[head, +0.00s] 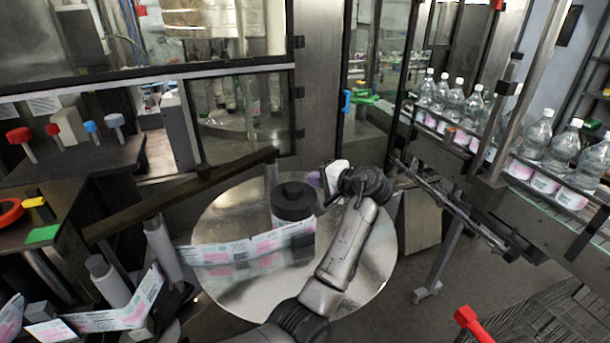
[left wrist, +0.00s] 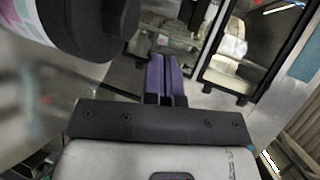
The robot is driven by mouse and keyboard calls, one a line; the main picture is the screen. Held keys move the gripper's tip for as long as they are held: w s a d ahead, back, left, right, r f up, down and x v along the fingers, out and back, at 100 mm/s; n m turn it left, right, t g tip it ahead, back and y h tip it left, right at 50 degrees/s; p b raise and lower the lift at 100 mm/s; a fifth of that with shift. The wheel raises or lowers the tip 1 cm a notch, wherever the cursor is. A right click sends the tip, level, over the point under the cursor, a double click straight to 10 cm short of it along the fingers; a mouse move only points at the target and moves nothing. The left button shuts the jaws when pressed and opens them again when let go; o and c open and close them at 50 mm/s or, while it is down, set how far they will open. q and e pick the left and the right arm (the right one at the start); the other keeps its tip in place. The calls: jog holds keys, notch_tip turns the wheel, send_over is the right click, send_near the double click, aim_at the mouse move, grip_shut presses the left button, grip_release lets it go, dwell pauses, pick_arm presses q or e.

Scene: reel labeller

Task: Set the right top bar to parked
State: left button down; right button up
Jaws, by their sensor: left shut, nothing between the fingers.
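A long dark olive bar (head: 180,197) runs slantwise over the left side of the round metal reel table (head: 350,262), its upper end near the table's back edge. It is the only such bar I make out; I cannot tell its setting from the picture. My left gripper (head: 318,181) is above the table, right of the black hub (head: 293,201) and apart from the bar. Its purple fingers (left wrist: 160,78) are shut and empty in the left wrist view, with the black hub (left wrist: 92,28) close by at upper left. My right gripper is not in view.
A printed label web (head: 240,250) stretches across the table toward rollers at lower left. Bottles (head: 540,130) stand on a conveyor at right. Glass doors with dark frames (head: 225,115) close off the back. A red handle (head: 470,322) shows at the bottom.

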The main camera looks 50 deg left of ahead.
aim_at(276, 169)
pick_arm(q)
jog(key=x, duration=0.3)
jog(key=p+x, duration=0.1)
jog(key=x, duration=0.3)
jog(key=r+x, duration=0.1)
jog(key=x, duration=0.3)
jog(key=shift+s+a+p, duration=0.1)
jog(key=shift+p, duration=0.25)
jog(key=shift+s+a+f, duration=0.1)
jog(key=shift+a+f, duration=0.05)
jog(key=shift+a, duration=0.55)
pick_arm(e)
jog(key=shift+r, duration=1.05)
